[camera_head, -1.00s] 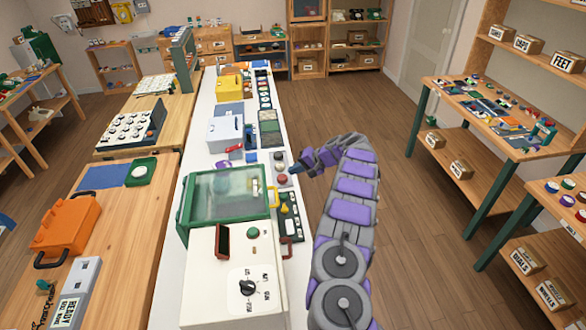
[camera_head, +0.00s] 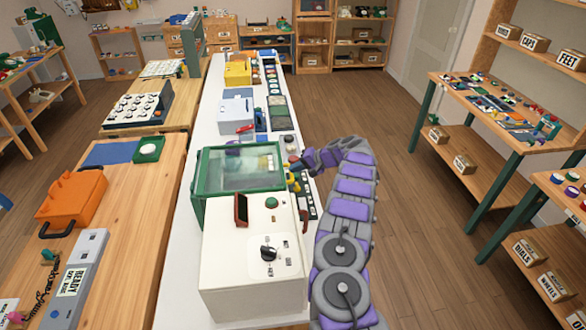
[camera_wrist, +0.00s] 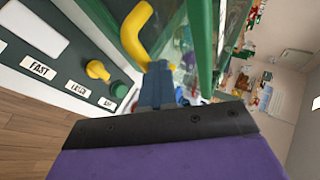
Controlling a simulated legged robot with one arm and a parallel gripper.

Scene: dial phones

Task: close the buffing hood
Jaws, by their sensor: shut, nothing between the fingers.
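The buffing hood (camera_head: 240,172) is a green-framed box with clear panels, behind a cream machine housing on the white bench. How far its lid stands open is hard to tell. My gripper (camera_head: 293,165) is shut and empty at the hood's right side. In the wrist view, my blue fingers (camera_wrist: 157,85) point at the hood beside its curved yellow handle (camera_wrist: 136,35), which lies just left of the fingertips. Whether they touch is unclear. Green frame bars of the hood (camera_wrist: 201,45) stand just right of the fingers. My arm hides part of the handle side in the head view.
The cream housing (camera_head: 250,265) has a black knob (camera_head: 268,253) and a dark red block. A dark control strip with a "FAST" label (camera_wrist: 40,70) and a yellow knob (camera_wrist: 97,70) lies beside the handle. The floor (camera_head: 400,230) right of the bench is clear.

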